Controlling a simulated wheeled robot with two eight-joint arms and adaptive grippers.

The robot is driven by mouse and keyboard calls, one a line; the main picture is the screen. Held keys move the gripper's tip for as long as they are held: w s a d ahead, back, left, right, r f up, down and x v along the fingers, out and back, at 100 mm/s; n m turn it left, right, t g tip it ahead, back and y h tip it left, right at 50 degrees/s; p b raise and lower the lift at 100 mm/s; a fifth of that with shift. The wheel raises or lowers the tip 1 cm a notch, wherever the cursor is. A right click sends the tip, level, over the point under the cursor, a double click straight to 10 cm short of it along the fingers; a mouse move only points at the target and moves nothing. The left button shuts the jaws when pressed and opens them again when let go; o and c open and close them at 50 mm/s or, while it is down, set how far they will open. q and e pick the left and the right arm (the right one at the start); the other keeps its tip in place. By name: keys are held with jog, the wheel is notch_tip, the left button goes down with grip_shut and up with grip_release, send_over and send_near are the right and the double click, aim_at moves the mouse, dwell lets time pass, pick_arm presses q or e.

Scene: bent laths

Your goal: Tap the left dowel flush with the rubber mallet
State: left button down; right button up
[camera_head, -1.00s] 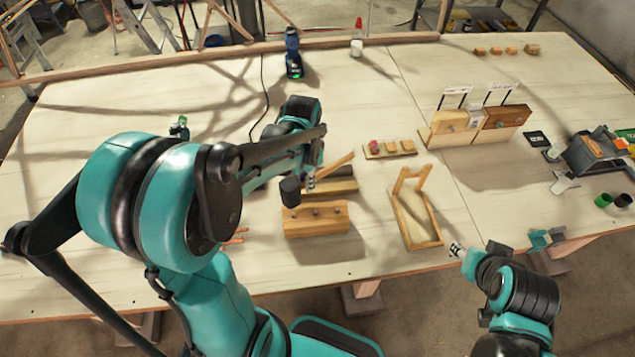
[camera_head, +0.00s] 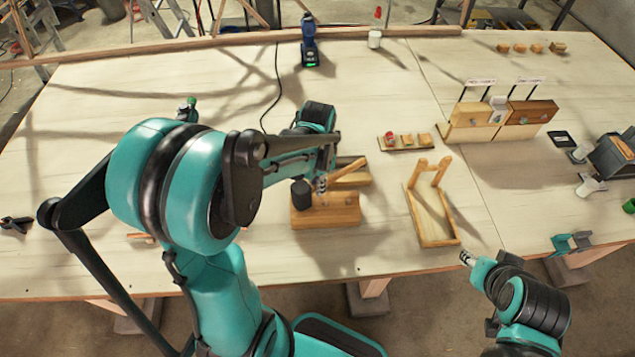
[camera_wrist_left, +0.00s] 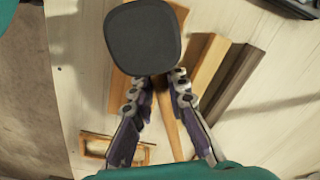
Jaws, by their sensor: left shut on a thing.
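My left gripper (camera_head: 320,184) is shut on the wooden handle (camera_head: 346,169) of the rubber mallet. The mallet's black head (camera_head: 301,192) is over the left end of the wooden dowel block (camera_head: 330,214), and it hides the left dowel. I cannot tell whether the head touches the dowel. In the left wrist view the black head (camera_wrist_left: 143,38) covers part of the block (camera_wrist_left: 119,88), and the handle (camera_wrist_left: 167,112) runs back between the fingers (camera_wrist_left: 157,84). My right gripper (camera_head: 467,257) is near the table's front edge, away from the block; its fingers are too small to read.
A wooden frame with an upright piece (camera_head: 420,222) stands right of the block. A small board with several pieces (camera_head: 405,146) lies behind it. A dark-topped wooden piece (camera_head: 357,180) lies just behind the block. A blue-black power tool (camera_head: 310,45) stands at the back.

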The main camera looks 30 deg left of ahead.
pick_arm(q)
jog(key=shift+r+p, duration=3.75)
jog(key=shift+r, duration=0.45)
jog(key=shift+f, duration=0.1)
jog(key=shift+d, duration=0.1)
